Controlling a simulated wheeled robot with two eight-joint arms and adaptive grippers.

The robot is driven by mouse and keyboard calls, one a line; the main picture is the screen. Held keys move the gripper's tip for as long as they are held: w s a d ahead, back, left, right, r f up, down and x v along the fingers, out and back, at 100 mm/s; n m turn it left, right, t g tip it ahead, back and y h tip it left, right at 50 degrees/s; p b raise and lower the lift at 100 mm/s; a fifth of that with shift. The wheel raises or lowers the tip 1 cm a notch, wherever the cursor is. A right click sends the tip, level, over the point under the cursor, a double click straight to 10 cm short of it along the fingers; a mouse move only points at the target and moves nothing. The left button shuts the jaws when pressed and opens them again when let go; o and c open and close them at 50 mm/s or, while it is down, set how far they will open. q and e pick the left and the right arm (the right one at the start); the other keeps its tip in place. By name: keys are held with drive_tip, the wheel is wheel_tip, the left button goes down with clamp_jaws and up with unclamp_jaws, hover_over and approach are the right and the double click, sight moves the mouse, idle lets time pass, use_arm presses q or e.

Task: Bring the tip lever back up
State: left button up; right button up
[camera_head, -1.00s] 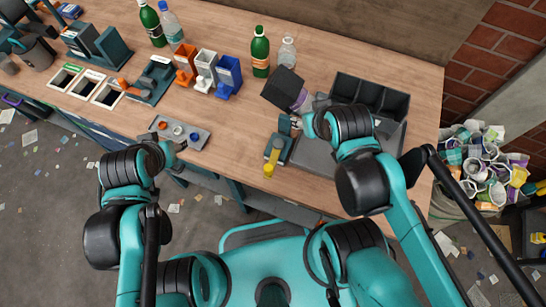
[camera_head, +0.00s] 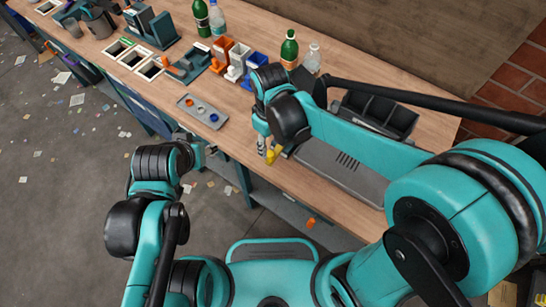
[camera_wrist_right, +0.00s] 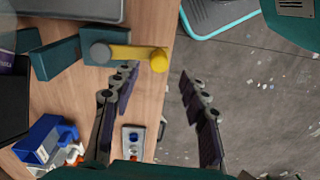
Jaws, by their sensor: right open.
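The tip lever (camera_wrist_right: 130,53) is a yellow bar on a grey pivot with a round yellow knob (camera_wrist_right: 158,60). In the right wrist view it sticks out from a teal bracket (camera_wrist_right: 55,58) across the table's edge. The knob lies just beyond the fingertips of my right gripper (camera_wrist_right: 158,76), about between them in the picture; I see no clear contact. That gripper is open and empty. In the head view, the lever (camera_head: 273,155) shows beside my right gripper (camera_head: 266,151), partly hidden by the arm. My left gripper (camera_head: 210,150) hangs in front of the table, away from the lever.
A grey tray (camera_head: 340,175) lies right of the lever, with black bins (camera_head: 385,112) behind. A small button panel (camera_head: 200,112) sits left. Blue, white and orange holders (camera_head: 238,62) and bottles (camera_head: 289,50) stand further back. Floor is open before the table.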

sight(271, 153)
wheel_tip(271, 153, down, 7)
drive_tip(key=shift+r+b, duration=0.2)
drive_tip(key=shift+b, duration=0.9)
drive_tip(key=shift+c, duration=0.2)
clamp_jaws()
